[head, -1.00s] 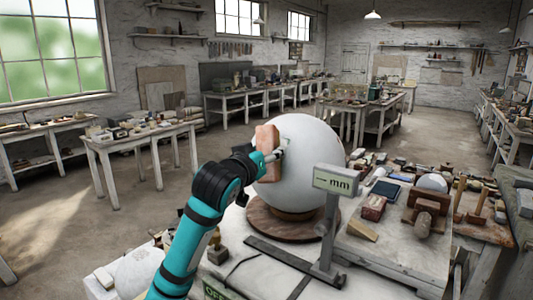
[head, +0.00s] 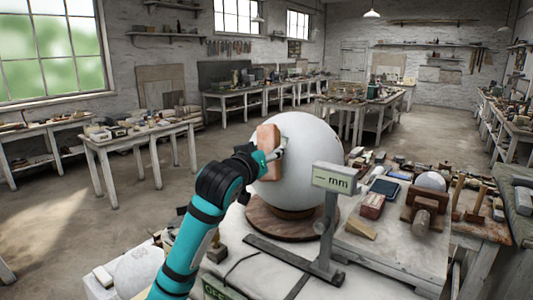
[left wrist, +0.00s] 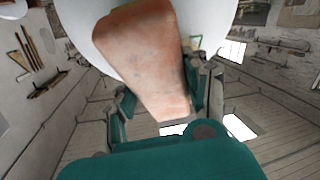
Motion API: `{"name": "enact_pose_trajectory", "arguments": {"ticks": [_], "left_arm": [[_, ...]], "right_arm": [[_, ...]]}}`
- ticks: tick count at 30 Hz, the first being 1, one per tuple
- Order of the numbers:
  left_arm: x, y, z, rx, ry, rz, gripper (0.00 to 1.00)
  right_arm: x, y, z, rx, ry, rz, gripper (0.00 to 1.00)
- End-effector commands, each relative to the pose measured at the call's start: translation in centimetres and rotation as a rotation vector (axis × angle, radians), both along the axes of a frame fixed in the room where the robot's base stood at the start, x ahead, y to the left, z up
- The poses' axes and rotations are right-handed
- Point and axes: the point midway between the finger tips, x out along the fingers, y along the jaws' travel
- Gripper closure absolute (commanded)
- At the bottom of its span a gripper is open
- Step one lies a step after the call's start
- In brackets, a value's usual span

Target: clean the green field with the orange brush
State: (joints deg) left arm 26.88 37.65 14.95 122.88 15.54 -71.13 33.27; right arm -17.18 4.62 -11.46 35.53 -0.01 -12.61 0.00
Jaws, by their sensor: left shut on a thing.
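A large white plaster sphere (head: 312,160) rests on a round brown wooden base (head: 275,224). The brush (head: 267,142) looks like an orange-brown block and is at the sphere's left side. My left gripper (head: 278,154) is shut on it. In the left wrist view the brush (left wrist: 145,50) is between the fingers, with the white sphere (left wrist: 215,25) behind it. The views do not show clearly whether brush and sphere touch. I cannot make out a green field on the sphere; the brush hides part of the surface. My right gripper is not in view.
A grey stand with a "mm" display (head: 332,178) rises close in front of the sphere on the right. A red-brown box (head: 372,206), a wooden wedge (head: 356,228) and several tools crowd the bench to the right. A rough white ball (head: 138,272) is at front left.

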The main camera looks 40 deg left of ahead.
Motion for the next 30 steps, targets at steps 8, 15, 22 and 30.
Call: {"name": "enact_pose_trajectory", "arguments": {"ticks": [8,15,22,30], "left_arm": [[-0.5,-0.4,-0.9,0.0,-0.001,0.0,0.9],[-0.8,-0.7,-1.7,0.0,-0.001,0.0,0.9],[-0.8,-0.8,-1.8,0.001,-0.002,0.001,0.9],[-0.6,-0.5,-1.1,0.0,-0.001,0.001,0.9]], "right_arm": [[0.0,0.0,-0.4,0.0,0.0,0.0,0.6],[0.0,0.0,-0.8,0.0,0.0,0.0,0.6],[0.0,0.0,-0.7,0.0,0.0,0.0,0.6],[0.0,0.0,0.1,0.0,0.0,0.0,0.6]]}}
